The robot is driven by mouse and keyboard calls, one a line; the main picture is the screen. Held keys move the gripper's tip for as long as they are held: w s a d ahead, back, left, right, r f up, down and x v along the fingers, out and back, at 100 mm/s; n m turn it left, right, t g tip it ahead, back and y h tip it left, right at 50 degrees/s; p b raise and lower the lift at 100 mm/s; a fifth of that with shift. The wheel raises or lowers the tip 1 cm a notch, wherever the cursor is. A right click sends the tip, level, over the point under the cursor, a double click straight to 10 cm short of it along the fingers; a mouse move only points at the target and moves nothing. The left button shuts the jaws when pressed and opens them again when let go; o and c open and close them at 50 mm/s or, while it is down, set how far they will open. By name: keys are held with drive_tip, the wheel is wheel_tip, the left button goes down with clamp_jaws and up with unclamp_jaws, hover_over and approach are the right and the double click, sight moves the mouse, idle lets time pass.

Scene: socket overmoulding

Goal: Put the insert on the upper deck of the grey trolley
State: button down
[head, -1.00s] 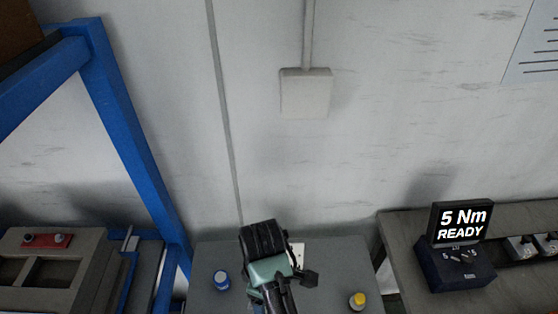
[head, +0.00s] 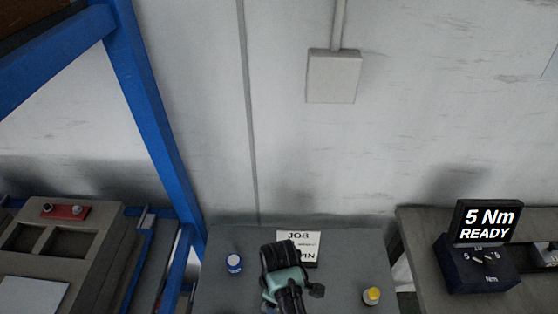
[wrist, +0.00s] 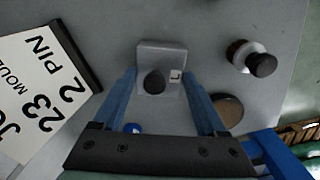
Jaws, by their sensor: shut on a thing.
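My gripper (wrist: 160,82) has its blue fingers on both sides of a small grey block with a dark round knob and a white "L" label, which I take as the insert (wrist: 146,60). In the head view my gripper (head: 284,265) is over a grey top, probably the trolley's upper deck (head: 222,290), and hides the insert. A white job card (head: 299,238) stands at the back of that top and also shows at the left of the wrist view (wrist: 35,85). I cannot tell whether the insert touches the surface.
A blue frame (head: 150,110) stands left. A bench at right (head: 420,245) bears a "5 Nm READY" display (head: 487,222). Bare deck lies around the card.

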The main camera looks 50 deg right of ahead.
drive_tip(key=shift+w, duration=0.1)
drive_tip(key=shift+f, duration=0.1)
unclamp_jaws()
wheel_tip(320, 180, up, 12)
drive_tip(key=shift+p, duration=0.3)
idle(0.3)
idle(0.5)
